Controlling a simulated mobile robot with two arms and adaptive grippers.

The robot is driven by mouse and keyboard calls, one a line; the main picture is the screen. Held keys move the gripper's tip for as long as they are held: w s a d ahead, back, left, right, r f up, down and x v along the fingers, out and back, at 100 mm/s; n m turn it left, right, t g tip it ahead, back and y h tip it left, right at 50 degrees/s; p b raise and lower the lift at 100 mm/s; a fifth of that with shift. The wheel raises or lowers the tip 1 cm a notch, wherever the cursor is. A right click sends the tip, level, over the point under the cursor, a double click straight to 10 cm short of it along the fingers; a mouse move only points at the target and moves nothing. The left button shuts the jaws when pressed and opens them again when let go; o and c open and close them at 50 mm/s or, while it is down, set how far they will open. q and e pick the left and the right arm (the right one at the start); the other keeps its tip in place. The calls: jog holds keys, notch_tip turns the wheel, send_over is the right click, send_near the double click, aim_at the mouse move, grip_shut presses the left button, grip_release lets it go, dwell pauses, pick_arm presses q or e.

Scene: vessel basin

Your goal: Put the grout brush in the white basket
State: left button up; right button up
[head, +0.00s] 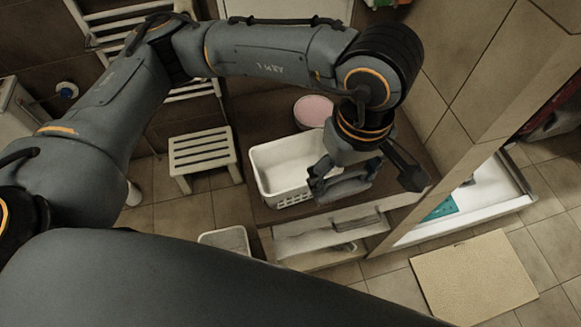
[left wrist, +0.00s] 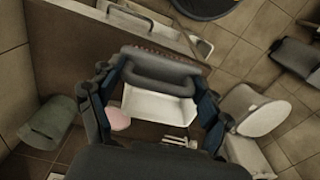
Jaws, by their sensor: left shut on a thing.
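The grout brush, grey with a loop handle, shows in the left wrist view (left wrist: 160,77) between the fingers of my left gripper. In the head view my left gripper (head: 358,182) is shut on the brush (head: 345,188) and holds it at the right end of the white basket. The white basket (head: 283,160) stands on a brown counter, open at the top. It also shows in the left wrist view (left wrist: 150,108), beyond the brush. The gripper hides the right end of the basket in the head view. My right gripper is not in view.
A round pink-topped container (head: 313,111) stands behind the basket on the brown counter (head: 245,115). A drawer front (head: 300,245) with a handle is below. A slatted stool (head: 203,153) stands left, and a beige mat (head: 474,278) lies on the floor right.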

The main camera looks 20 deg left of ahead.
pick_arm(q)
jog(key=w+a+f+p, duration=0.1)
jog(key=w+a+f, duration=0.1)
jog(key=a, duration=0.1)
jog(key=w+a+f+p, duration=0.1)
jog(key=a+f, duration=0.2)
jog(key=w+a+f+p, duration=0.1)
jog(key=w+a+f, duration=0.1)
jog(key=a+f, duration=0.1)
jog(key=shift+w+a+p, duration=0.25)
jog(key=shift+w+p, duration=0.1)
jog(key=shift+p, duration=0.05)
jog(key=f, duration=0.1)
jog(key=f+p, duration=0.2)
jog(key=shift+w+a+f, duration=0.15)
jog(key=shift+a+f, duration=0.2)
jog(key=shift+f, duration=0.3)
jog(key=o, duration=1)
jog(key=shift+r, duration=0.1)
